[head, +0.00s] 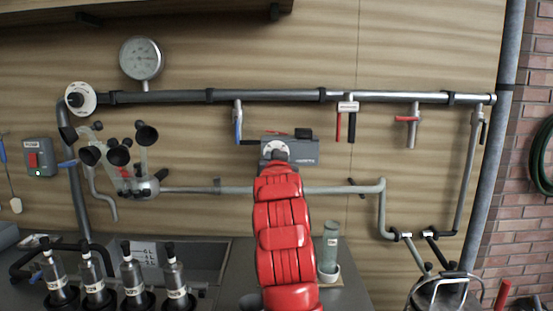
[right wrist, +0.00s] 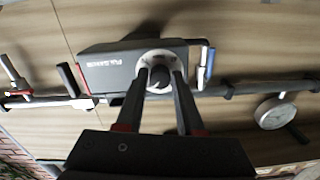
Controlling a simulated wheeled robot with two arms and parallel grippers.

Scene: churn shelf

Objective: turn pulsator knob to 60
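The scale marks are too small to read. In the head view my red arm hides the lower dial. My left gripper is not in view.
A pressure gauge (head: 141,58) stands on the upper pipe (head: 180,97). A blue-handled valve (head: 238,122) hangs just left of the box, and red-handled valves hang to the right. A green cylinder (head: 330,245) stands right of my arm.

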